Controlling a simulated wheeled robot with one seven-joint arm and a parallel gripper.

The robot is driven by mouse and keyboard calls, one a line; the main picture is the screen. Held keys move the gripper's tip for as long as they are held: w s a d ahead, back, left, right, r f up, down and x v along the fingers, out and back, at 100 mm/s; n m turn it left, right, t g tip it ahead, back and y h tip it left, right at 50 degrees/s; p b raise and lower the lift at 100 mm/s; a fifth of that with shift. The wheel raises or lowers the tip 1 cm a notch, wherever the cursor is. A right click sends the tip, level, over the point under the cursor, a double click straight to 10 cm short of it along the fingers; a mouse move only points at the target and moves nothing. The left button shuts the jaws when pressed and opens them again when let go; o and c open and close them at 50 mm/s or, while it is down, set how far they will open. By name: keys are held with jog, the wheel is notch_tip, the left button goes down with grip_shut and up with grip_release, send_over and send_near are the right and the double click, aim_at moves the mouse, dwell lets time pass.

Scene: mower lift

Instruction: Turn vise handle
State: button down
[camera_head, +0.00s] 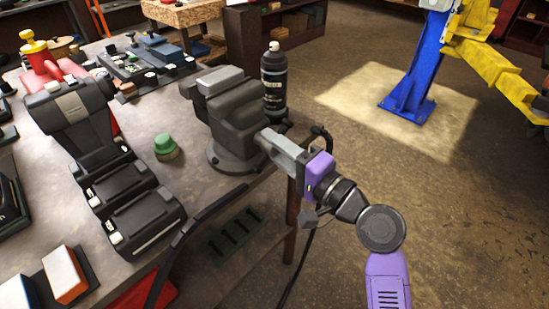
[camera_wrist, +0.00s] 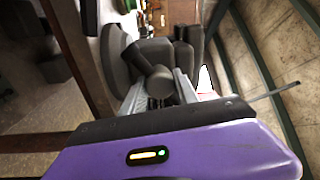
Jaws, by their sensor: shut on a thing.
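The dark grey vise (camera_head: 232,112) is mounted at the right edge of the workbench. My purple gripper (camera_head: 276,146) reaches it from the right, its grey fingers against the screw end of the vise. In the wrist view, the fingers of my gripper (camera_wrist: 158,92) stand on either side of a dark rounded part at the vise handle (camera_wrist: 160,80), shut on it. The rest of the vise (camera_wrist: 185,48) shows beyond the fingers. My gripper hides most of the handle in the head view, so its angle is hard to tell.
A black spray can (camera_head: 274,82) stands close behind the vise. A green-topped knob (camera_head: 166,147) sits to its left. Black power tools (camera_head: 85,130) and an orange-white block (camera_head: 65,276) crowd the bench's left. Open floor (camera_head: 450,215) lies right, with a blue lift post (camera_head: 416,70).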

jog(key=n+b, duration=0.6)
jog(key=b, duration=0.1)
jog(key=shift+f+n+y, duration=0.25)
jog(key=shift+n+y, duration=0.05)
jog(key=shift+n, duration=0.1)
jog(key=n+b, duration=0.4)
jog(key=n, duration=0.1)
jog(key=shift+r+g, duration=0.2)
jog(key=shift+g, duration=0.2)
jog(key=shift+r+b, duration=0.1)
jog(key=shift+b, duration=0.25)
jog(key=c, duration=0.9)
grip_release()
jog(key=shift+c, duration=0.2)
jog(key=v, duration=0.7)
jog(key=shift+s+d, duration=0.25)
jog(key=shift+d, duration=0.1)
